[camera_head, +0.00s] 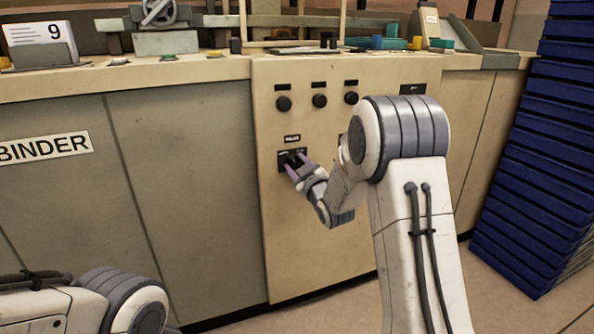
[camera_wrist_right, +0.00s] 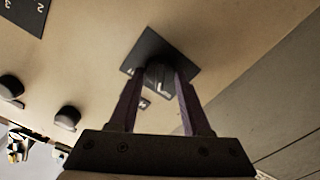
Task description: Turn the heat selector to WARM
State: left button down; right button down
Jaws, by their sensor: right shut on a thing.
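The heat selector is a dark knob (camera_wrist_right: 158,74) on a square black plate (camera_wrist_right: 133,62) on the beige cabinet front. In the head view its plate (camera_head: 283,158) sits below a small dark label (camera_head: 292,138) too small to read clearly. My right gripper (camera_head: 297,166) reaches it from the lower right, with its purple fingers at the plate. In the right wrist view the gripper's fingers (camera_wrist_right: 162,80) stand either side of the knob, shut on it. The knob's setting cannot be read. My left arm shows at the lower left, its gripper out of view.
Three round black knobs (camera_head: 319,100) sit in a row above the selector. A grey panel marked BINDER (camera_head: 44,148) is to the left. Stacked blue crates (camera_head: 540,160) stand at the right. The worktop above holds assorted items.

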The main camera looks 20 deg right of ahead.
jog(key=shift+a+n+b, duration=0.1)
jog(key=shift+n+b, duration=0.2)
jog(key=shift+n, duration=0.4)
jog(key=shift+c, duration=1.9)
grip_release()
jog(key=s+p, duration=0.1)
jog(key=s, duration=0.9)
jog(key=shift+s+d+p, duration=0.2)
jog(key=shift+s+p, duration=0.05)
jog(key=shift+p, duration=0.05)
